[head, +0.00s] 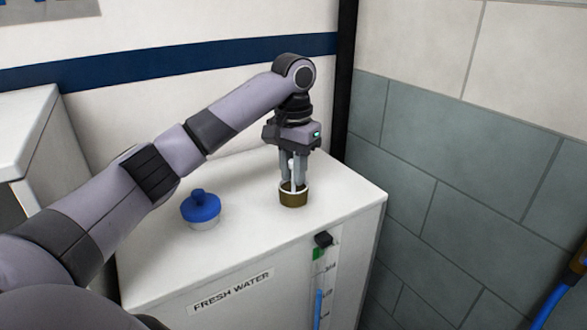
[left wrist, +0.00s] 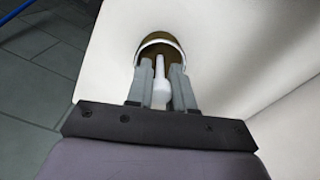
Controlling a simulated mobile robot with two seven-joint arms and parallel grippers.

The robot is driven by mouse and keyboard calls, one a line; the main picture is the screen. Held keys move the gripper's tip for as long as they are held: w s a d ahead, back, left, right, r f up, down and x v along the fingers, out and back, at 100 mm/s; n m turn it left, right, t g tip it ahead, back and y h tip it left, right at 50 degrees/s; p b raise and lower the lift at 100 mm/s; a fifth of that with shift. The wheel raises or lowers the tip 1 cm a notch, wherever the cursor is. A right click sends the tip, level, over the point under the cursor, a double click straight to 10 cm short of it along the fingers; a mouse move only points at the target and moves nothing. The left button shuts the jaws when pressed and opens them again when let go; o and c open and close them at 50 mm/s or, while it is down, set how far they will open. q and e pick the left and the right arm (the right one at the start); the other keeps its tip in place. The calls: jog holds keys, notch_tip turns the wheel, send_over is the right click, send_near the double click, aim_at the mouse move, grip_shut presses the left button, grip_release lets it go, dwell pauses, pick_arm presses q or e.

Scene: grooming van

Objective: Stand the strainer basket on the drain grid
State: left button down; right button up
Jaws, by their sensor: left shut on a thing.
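The strainer basket (head: 293,198) is a small brown cup with a pale rim and a white upright stem. It is upright at the top of the white fresh water tank, near its back right. I cannot tell whether its bottom touches the tank or sits in an opening. My left gripper (head: 294,180) points down over it, shut on the white stem. The left wrist view shows the basket (left wrist: 154,48) just beyond the fingertips (left wrist: 161,75), with the stem between them. The drain grid is not in view. My right gripper is not in view.
A blue cap (head: 201,207) lies on the tank top (head: 245,220), left of the basket. A level gauge (head: 323,275) with a black piece at its top runs down the tank front. A tiled wall (head: 470,180) stands close on the right, a white cabinet (head: 25,135) at left.

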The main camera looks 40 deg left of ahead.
pick_arm(q)
jog(key=c, duration=1)
grip_release()
jog(key=shift+f, duration=0.1)
